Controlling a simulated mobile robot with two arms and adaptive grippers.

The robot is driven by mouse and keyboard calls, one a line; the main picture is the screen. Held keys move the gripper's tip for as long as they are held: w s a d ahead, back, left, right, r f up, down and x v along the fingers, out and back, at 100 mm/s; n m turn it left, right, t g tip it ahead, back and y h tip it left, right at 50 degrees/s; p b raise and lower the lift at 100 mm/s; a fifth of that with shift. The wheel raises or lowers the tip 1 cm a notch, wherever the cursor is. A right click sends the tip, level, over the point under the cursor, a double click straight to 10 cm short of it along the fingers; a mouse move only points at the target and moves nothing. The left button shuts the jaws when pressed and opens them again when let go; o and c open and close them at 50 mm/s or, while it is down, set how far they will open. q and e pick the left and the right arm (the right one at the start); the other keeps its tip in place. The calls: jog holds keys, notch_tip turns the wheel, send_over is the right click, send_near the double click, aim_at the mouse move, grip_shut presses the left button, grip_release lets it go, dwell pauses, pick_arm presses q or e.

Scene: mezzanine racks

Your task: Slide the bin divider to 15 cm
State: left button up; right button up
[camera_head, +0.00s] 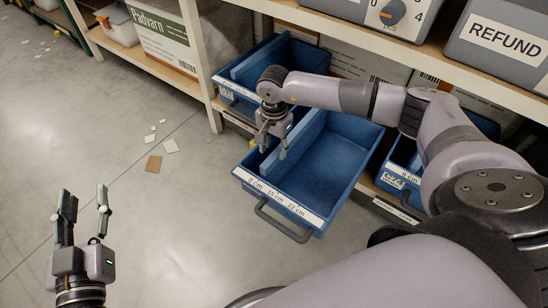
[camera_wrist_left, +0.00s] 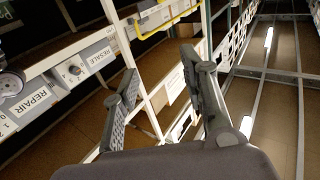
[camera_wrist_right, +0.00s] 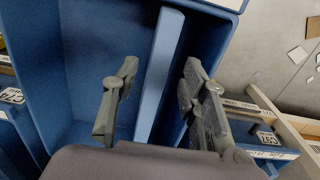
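A blue bin (camera_head: 350,170) is pulled out from the shelf, with a front strip marked 8 cm, 15 cm and 22 cm (camera_head: 277,199). Its blue divider (camera_head: 308,128) stands upright toward the bin's left side, nearest the 8 cm mark; its front part is partly hidden by my right gripper. My right gripper (camera_head: 274,150) is open above the bin. In the right wrist view its fingers (camera_wrist_right: 155,100) are on either side of the divider (camera_wrist_right: 158,75), apparently with gaps. My left gripper (camera_head: 85,195) is open and empty over the floor.
Another blue bin (camera_head: 240,95) sits on the shelf to the left, and one marked C74 (camera_head: 392,182) to the right. Grey boxes, one marked REFUND (camera_head: 505,40), stand on the shelf above. The floor (camera_head: 150,225) at left is open, with scattered scraps (camera_head: 154,163).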

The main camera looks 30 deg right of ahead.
aim_at(274, 155)
notch_tip(274, 155, down, 4)
jog(key=shift+r+b, duration=0.25)
jog(key=shift+b, duration=0.1)
jog(key=shift+f, duration=0.45)
pick_arm(q)
jog(key=r+t, duration=0.2)
jog(key=r, duration=0.1)
jog(key=r+t+h, duration=0.1)
jog(key=r, duration=0.1)
jog(key=shift+s+d+r, duration=0.15)
jog(key=shift+s+d, duration=0.1)
jog(key=shift+s, duration=0.15)
pick_arm(e)
grip_shut()
